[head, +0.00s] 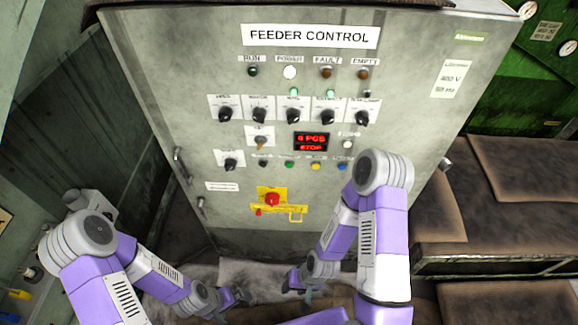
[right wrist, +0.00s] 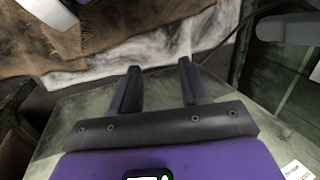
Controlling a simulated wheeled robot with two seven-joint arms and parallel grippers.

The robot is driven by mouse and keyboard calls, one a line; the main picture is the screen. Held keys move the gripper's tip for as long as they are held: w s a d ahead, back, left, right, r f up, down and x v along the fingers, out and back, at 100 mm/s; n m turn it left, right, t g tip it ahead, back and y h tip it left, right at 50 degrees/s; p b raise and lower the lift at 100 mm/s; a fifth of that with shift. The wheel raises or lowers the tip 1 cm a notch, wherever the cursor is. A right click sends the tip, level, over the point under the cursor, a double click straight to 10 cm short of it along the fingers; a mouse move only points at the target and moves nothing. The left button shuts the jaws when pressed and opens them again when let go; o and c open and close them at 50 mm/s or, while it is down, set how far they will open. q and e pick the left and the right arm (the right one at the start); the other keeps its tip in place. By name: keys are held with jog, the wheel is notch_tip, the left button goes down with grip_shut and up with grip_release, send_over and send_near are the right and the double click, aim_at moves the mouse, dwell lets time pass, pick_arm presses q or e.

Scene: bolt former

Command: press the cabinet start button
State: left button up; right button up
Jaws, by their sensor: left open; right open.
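The feeder control cabinet (head: 225,70) stands upright in front of me in the head view. Below its red display (head: 311,141) is a row of small buttons: a dark one (head: 263,163), a green one (head: 289,163), a yellow one (head: 315,166) and a blue one (head: 341,167). Their labels are too small to read surely. My left gripper (head: 240,297) is open and low, below the cabinet front. My right gripper (head: 297,282) is open and low, well below the buttons. In the right wrist view its two fingers (right wrist: 160,78) are apart with nothing between them.
A red emergency stop (head: 271,199) with a yellow surround sits below the buttons. Several black rotary knobs (head: 292,116) and lamps are above the display. A bench with brown cloths (head: 520,180) stands at right. My right forearm rises close to the cabinet's right side.

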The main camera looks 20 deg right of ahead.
grip_shut()
dwell(0.7)
dwell(0.6)
